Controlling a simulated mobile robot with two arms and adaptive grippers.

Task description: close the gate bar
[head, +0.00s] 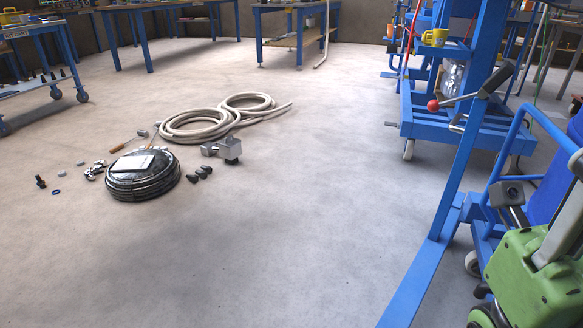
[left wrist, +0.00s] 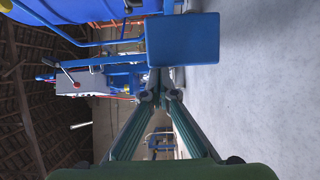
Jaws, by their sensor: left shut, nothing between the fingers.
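A bent blue tubular bar (head: 538,118), likely the gate bar, stands at the right of the head view beside the blue post (head: 463,150). Blue tubing also shows at the upper left of the left wrist view (left wrist: 103,44). My left gripper (left wrist: 161,95) is shut and empty, apart from the blue parts as far as I can tell; it is outside the head view. My right gripper (head: 545,178) seems open at the lower right of the head view, partly cut off by the edge. Its contact with the blue frame cannot be judged.
A blue drum (head: 570,150) stands behind the bar. A blue plate (left wrist: 183,38) is close beside my left fingers. A coiled black hose (head: 143,185) and pale hose (head: 195,127) lie on open floor.

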